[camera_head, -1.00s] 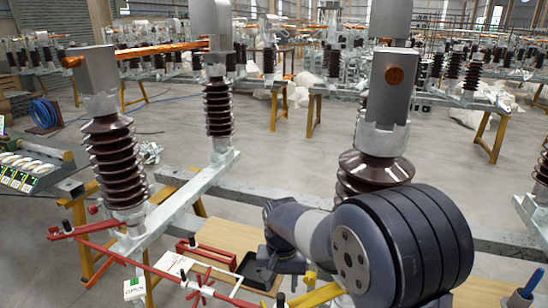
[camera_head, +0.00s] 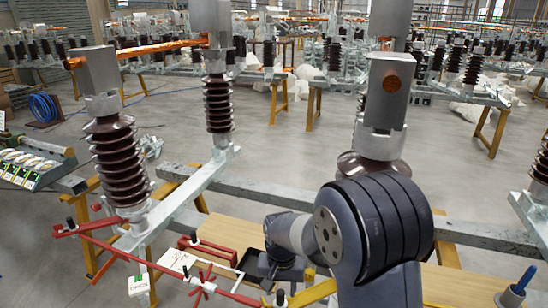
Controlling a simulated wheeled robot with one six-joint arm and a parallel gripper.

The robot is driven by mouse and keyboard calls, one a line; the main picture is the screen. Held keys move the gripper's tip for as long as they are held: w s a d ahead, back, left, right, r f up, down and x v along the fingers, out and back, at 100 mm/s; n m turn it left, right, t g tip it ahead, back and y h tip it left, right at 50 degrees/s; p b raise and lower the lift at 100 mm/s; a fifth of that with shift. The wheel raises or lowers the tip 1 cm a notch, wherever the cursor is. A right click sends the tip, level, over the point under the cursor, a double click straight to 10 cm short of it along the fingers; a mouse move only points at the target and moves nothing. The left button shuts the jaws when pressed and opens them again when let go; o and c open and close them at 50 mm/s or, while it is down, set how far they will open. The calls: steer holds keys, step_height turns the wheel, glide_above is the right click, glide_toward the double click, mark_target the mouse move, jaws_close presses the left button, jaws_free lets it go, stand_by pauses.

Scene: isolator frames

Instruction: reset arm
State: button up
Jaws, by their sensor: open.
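My arm's big dark joint fills the lower right middle of the head view. Its grey wrist bends left and down to my gripper (camera_head: 283,270), a dark shape low over the wooden bench (camera_head: 228,232). The gripper is open; its fingertips are hard to make out against the dark parts around it. I see nothing held in it. A black tray (camera_head: 250,262) lies close to its left, and a yellow bar (camera_head: 313,291) is just below and right of it. My arm hides part of the bench and the lower part of the right insulator (camera_head: 372,163).
A brown ribbed insulator (camera_head: 120,165) stands at left on a galvanised beam, another (camera_head: 218,105) behind it. Red linkage rods (camera_head: 130,258) cross the lower left. A white box (camera_head: 139,284) and a blue-handled tool (camera_head: 520,283) sit near the front. Open floor (camera_head: 270,150) lies beyond.

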step_height(320, 180, up, 6)
steer(key=p, duration=0.4)
steer(key=shift+r, duration=0.2)
steer(key=shift+w, duration=0.1)
